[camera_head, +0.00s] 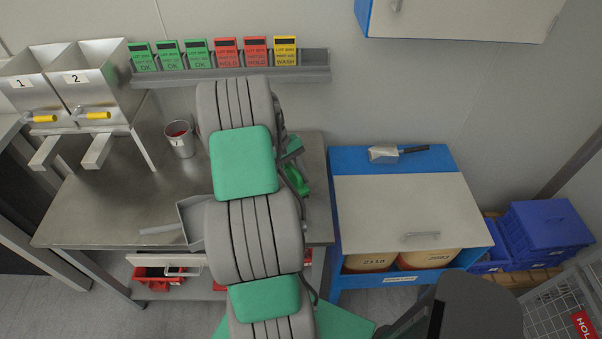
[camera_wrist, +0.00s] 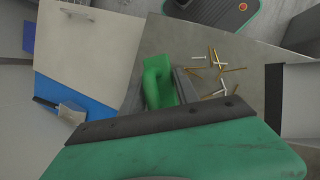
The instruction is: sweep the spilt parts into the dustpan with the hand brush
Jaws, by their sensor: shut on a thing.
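My gripper (camera_wrist: 160,88) is shut on the green handle of the hand brush (camera_wrist: 157,72), with dark jaws on both sides of it. The brush also shows in the head view (camera_head: 298,181), over the right end of the steel bench. Its bristles are hidden. The spilt parts (camera_wrist: 215,72), several brass and silver screws or pins, lie loose on the bench just right of the brush in the wrist view. My arm hides them in the head view. The grey dustpan (camera_head: 188,218) sits at the bench's front, its handle pointing left, partly behind my arm. It seems to show at the wrist view's right edge (camera_wrist: 299,100).
A metal cup (camera_head: 180,141) stands at the back of the steel bench (camera_head: 100,200). Two hoppers (camera_head: 75,80) stand at left. A rail (camera_head: 320,76) of coloured cards runs behind. A blue cabinet (camera_head: 345,158) with a metal scoop (camera_head: 384,154) on top stands right of the bench.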

